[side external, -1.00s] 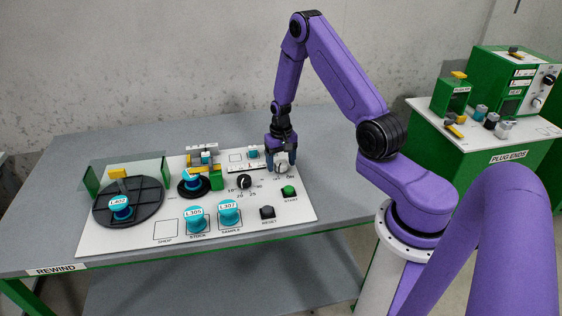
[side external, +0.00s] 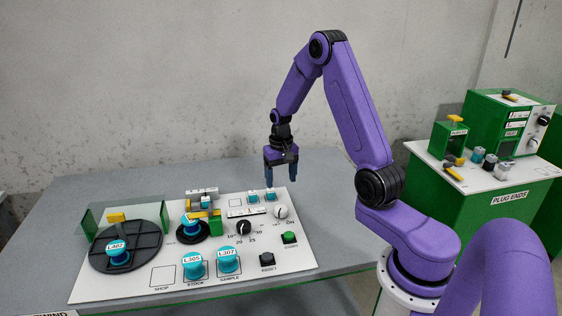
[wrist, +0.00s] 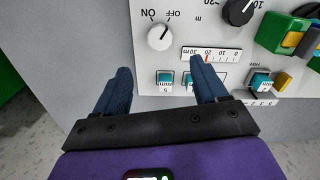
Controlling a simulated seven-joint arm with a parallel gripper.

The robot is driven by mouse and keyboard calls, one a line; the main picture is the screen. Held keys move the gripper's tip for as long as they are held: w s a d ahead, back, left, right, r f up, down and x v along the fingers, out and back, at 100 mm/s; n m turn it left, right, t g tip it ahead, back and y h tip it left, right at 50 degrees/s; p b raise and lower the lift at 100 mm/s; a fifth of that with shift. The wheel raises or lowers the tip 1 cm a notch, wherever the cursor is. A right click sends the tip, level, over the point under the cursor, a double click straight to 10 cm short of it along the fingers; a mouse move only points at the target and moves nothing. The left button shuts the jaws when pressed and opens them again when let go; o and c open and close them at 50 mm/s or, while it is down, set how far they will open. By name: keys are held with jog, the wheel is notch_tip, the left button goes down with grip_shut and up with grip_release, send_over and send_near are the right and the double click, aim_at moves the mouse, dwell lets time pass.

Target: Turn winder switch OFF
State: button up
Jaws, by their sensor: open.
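The winder switch is a round white knob (side external: 281,212) at the right of the white panel (side external: 150,285). In the wrist view the knob (wrist: 160,37) sits under the printed ON and OFF labels. Its small dark pointer mark appears to lean up and right, toward OFF, but it is tiny. My gripper (side external: 281,180) is above and behind the knob in the side view, clear of the panel, fingers pointing down. In the wrist view my gripper (wrist: 160,68) has its two blue fingers wide apart with nothing between them.
A black dial (side external: 243,228), green START button (side external: 289,237) and dark RESET button (side external: 267,259) are near the switch. Teal-capped parts (side external: 269,195) stand behind it. Labelled teal spools (side external: 194,266) sit at the front. The grey table right of the panel is clear.

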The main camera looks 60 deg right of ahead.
notch_tip(320, 180, up, 6)
jog(key=shift+f, duration=0.2)
jog(key=s+a+r+n, duration=0.3)
jog(key=s+a+n, duration=0.15)
jog(key=a, duration=0.55)
jog(key=s+a+r+n, duration=0.2)
jog(key=s+a+n, duration=0.25)
jog(key=a, duration=0.55)
jog(key=s+a+r+n, duration=0.1)
jog(key=s+a+n, duration=0.1)
jog(key=s+n, duration=0.3)
jog(key=s+a+r+n, duration=0.1)
jog(key=s+n, duration=0.4)
jog(key=s, duration=0.9)
jog(key=shift+a, duration=0.7)
